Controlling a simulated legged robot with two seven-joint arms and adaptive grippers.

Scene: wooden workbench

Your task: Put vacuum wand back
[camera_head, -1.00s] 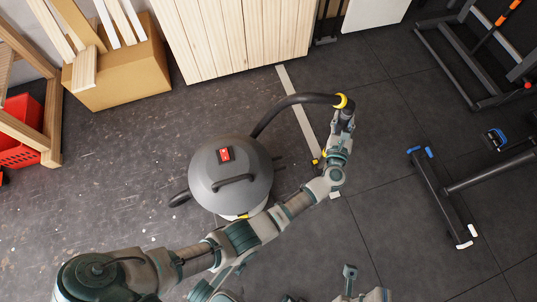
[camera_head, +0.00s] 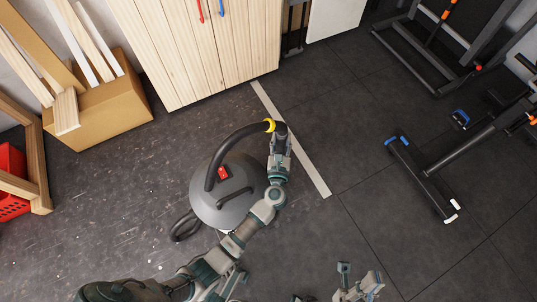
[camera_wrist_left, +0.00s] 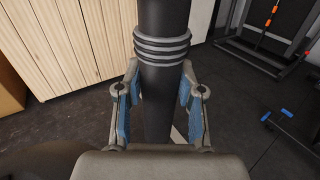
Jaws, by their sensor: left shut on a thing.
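The vacuum (camera_head: 240,204) is a grey domed canister with a red switch and a dark top handle, standing on the floor in the head view. A black hose (camera_head: 228,152) arches from it to a yellow ring (camera_head: 269,125) at my left gripper. My left gripper (camera_head: 281,137) is at the upper right of the canister. In the left wrist view its blue-padded fingers (camera_wrist_left: 158,105) are shut around the dark vacuum wand (camera_wrist_left: 162,25), just below some grey ribbed rings. The wand's lower end is hidden. Part of my right gripper (camera_head: 358,284) shows at the bottom edge; its jaws are unclear.
A wooden cabinet (camera_head: 190,50) stands behind the vacuum. A cardboard box (camera_head: 105,105) with wooden planks is at upper left, beside a red crate (camera_head: 12,190). Exercise equipment (camera_head: 425,180) stands on the right. A pale strip (camera_head: 300,150) crosses the floor.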

